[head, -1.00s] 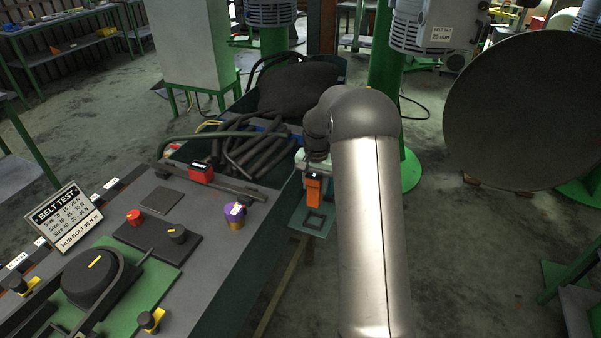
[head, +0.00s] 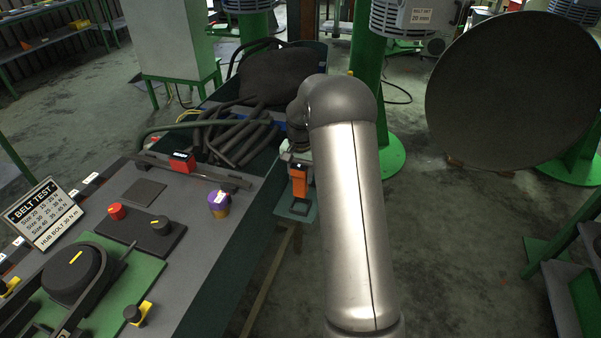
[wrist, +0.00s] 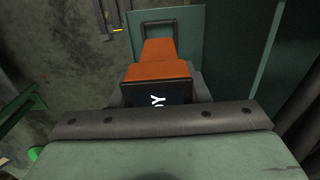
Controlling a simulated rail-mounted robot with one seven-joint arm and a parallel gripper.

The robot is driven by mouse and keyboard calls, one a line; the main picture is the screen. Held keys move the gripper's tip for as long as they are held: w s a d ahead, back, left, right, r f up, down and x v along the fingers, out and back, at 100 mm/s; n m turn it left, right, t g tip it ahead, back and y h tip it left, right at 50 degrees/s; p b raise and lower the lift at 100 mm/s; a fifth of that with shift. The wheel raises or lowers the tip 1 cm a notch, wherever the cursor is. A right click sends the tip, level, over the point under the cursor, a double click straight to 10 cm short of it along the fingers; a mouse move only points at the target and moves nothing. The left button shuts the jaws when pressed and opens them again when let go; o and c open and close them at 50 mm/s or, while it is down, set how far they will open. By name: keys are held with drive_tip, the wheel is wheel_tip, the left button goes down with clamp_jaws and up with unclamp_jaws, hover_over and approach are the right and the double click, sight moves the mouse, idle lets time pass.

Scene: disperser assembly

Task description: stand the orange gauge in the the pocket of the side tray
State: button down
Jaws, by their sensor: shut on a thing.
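The orange gauge (head: 299,181) is upright in my gripper (head: 298,160), its dark end up and its orange length pointing down. The wrist view also shows the gauge (wrist: 162,68), with its dark lettered top face between the jaws. The side tray (head: 308,214) is a teal plate beside the bench, also in the wrist view (wrist: 190,22). Its dark-rimmed square pocket (head: 300,208) shows just below the gauge. In the wrist view the gauge's lower end covers part of the pocket (wrist: 158,23). I cannot tell whether the gauge touches the pocket rim.
The bench (head: 215,245) is left of the tray, with a purple and yellow cylinder (head: 219,203) and a red block (head: 182,162) on it. Dark hoses (head: 235,135) lie behind in a bin. Open floor is to the right.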

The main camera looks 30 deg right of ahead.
sight(301, 190)
drive_tip(key=shift+f+b, duration=2.25)
drive_tip(key=shift+f, duration=1.2)
drive_tip(key=c, duration=0.7)
unclamp_jaws()
wheel_tip(301, 190, up, 17)
drive_tip(key=shift+f+b, duration=0.15)
drive_tip(key=shift+b, duration=0.2)
drive_tip(key=shift+r, duration=0.4)
drive_tip(key=shift+a, duration=0.1)
